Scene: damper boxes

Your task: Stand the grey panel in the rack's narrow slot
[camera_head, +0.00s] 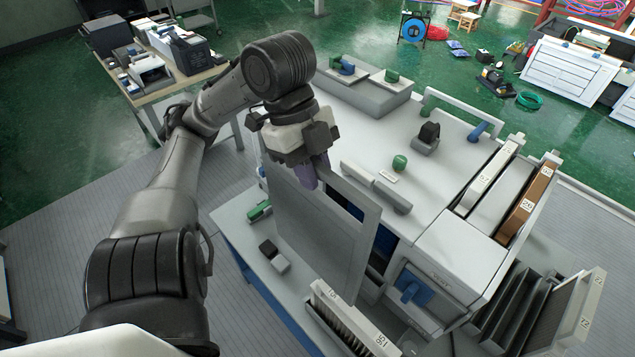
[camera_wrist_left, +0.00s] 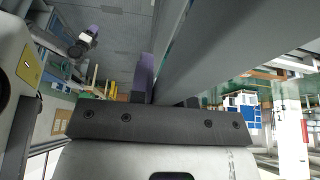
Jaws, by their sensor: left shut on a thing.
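The grey panel (camera_head: 318,235) hangs upright and a little tilted in front of the white machine. My left gripper (camera_head: 308,174) is shut on its upper edge, with a purple finger showing on the near side. In the left wrist view the panel (camera_wrist_left: 225,45) runs away from the purple-fingered gripper (camera_wrist_left: 158,90). A pale toothed rack with narrow slots and labels (camera_head: 326,301) stands below the panel's lower right corner. A second rack, with wider dark slots (camera_head: 515,300), stands at the lower right. I cannot tell which slot is the task's. My right gripper is not in view.
The white machine (camera_head: 455,245) with a blue handle (camera_head: 408,289) stands just right of the panel. White and brown labelled boards (camera_head: 527,200) stand on its right side. A small dark-and-grey block (camera_head: 279,262) lies on the bench left of the toothed rack.

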